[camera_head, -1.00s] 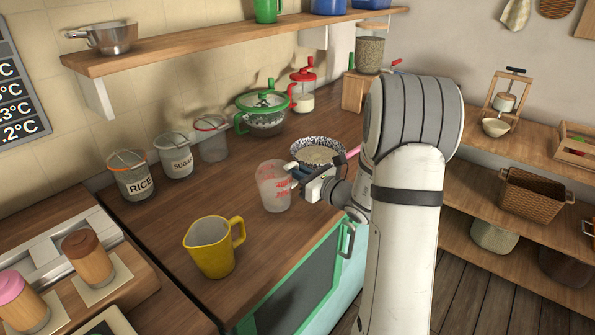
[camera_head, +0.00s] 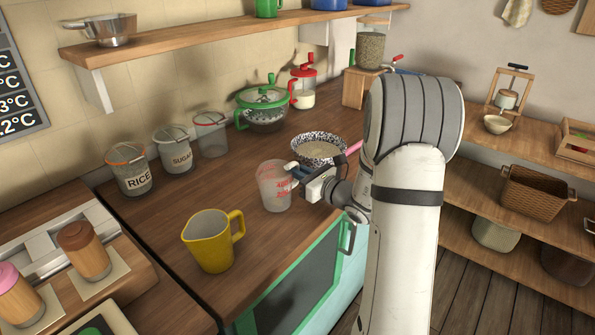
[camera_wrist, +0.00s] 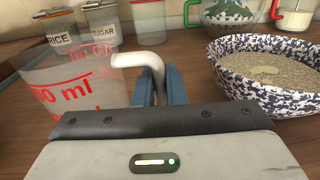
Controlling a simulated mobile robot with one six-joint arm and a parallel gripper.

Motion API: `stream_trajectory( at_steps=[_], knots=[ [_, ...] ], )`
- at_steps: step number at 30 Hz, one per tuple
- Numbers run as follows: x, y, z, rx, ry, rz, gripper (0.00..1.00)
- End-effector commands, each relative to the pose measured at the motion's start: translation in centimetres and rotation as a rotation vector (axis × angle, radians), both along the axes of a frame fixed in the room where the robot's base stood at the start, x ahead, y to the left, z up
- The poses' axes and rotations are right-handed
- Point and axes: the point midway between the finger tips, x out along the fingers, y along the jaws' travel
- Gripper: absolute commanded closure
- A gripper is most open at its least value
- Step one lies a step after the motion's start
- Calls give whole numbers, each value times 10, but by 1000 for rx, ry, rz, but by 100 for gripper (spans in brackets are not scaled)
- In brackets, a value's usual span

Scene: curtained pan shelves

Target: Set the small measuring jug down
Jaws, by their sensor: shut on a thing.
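The small measuring jug (camera_head: 272,187) is clear with red markings and a white handle. It is upright at the counter (camera_head: 180,208), right of the yellow jug; I cannot tell whether its base touches the wood. My gripper (camera_head: 296,174) is shut on its handle from the right. In the wrist view the jug (camera_wrist: 75,95) fills the left side, and its white handle (camera_wrist: 150,62) sits between my blue fingers (camera_wrist: 162,88). The jug's base is hidden there by my gripper body.
A speckled bowl (camera_head: 318,158) of grain-like contents stands close behind my gripper. A yellow jug (camera_head: 208,243) stands at the front left. Lidded jars for rice (camera_head: 133,180) and sugar (camera_head: 175,160) stand along the wall. Bare counter lies between the jars and the jug.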

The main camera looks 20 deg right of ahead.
Motion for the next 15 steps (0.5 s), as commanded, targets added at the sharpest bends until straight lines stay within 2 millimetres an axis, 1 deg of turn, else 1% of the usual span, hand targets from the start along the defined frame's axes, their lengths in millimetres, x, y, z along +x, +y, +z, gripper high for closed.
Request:
stream_trajectory(
  at_steps=[6,7,15],
  knots=[
    [0,0,-4,0,-1,-1,100],
    [0,0,-3,0,-1,-1,87],
    [0,0,-3,0,0,-1,65]
  ],
)
